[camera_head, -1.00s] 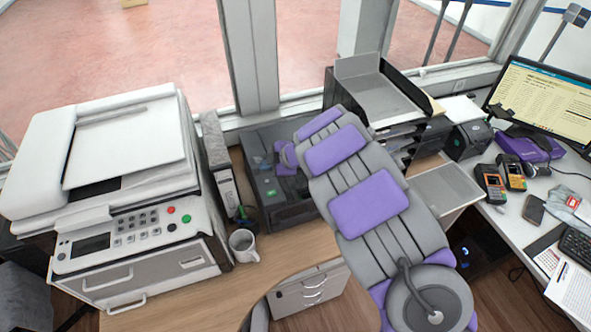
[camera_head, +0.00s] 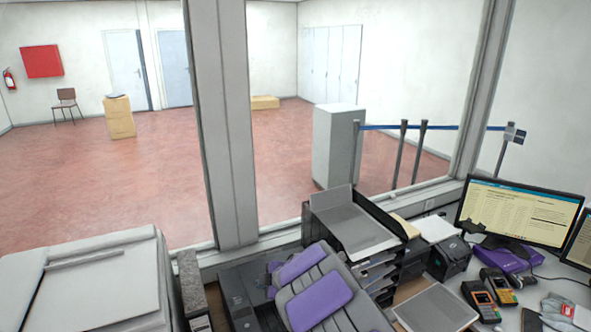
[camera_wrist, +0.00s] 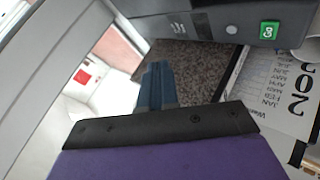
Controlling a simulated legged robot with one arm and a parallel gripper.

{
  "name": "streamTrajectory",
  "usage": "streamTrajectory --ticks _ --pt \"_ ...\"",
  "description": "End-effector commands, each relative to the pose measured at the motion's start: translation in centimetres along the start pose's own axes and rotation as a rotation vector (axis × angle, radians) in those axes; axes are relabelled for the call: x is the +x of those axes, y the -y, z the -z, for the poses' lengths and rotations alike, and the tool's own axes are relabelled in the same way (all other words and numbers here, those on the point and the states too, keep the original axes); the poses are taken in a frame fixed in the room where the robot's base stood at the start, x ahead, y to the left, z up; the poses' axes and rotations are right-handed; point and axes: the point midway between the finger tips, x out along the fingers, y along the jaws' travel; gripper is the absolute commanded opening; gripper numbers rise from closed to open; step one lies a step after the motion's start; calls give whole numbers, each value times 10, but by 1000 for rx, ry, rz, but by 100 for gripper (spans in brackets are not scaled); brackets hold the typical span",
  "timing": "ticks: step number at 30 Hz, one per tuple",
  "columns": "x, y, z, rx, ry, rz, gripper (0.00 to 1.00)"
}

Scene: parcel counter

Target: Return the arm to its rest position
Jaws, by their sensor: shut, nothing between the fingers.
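My grey and purple arm (camera_head: 318,298) reaches up from the bottom of the head view, beside the black printer (camera_head: 238,292) on the counter. The gripper end is hard to make out there. In the wrist view my gripper (camera_wrist: 158,82) shows its dark blue fingers together beyond a black bar and purple housing. Nothing is held between them. A dark speckled surface lies behind the fingertips. A dark device with a green button (camera_wrist: 269,30) is above right of them, and a printed calendar sheet (camera_wrist: 268,95) is at the right.
A large white copier (camera_head: 95,285) stands left of the arm. A black tray stack (camera_head: 352,222) is close on the right, then card terminals (camera_head: 482,299) and a monitor (camera_head: 520,214). A window post (camera_head: 222,120) rises behind the counter. Beyond the glass is open red floor.

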Motion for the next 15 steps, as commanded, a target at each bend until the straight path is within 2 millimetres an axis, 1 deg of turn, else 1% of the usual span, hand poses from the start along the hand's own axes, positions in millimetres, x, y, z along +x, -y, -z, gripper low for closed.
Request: streamTrajectory --ticks 1,2,3,5,6,8,9,11,12,14,15 --pt "-22 -24 -15 32 68 -76 0" --pt "-34 -37 -25 55 109 -120 0" --pt "-53 -52 -39 87 169 -178 0" --pt "-86 -73 -58 143 255 -264 0" --pt "-107 -82 -72 186 314 -314 0" --pt "-144 -92 -92 256 401 -388 0" --pt "-167 -96 -103 307 455 -432 0" --pt "-205 -96 -120 389 538 -494 0" --pt "-229 -91 -130 451 593 -525 0" --pt "-264 -79 -143 544 669 -566 0" --pt "-285 -68 -150 610 718 -585 0"
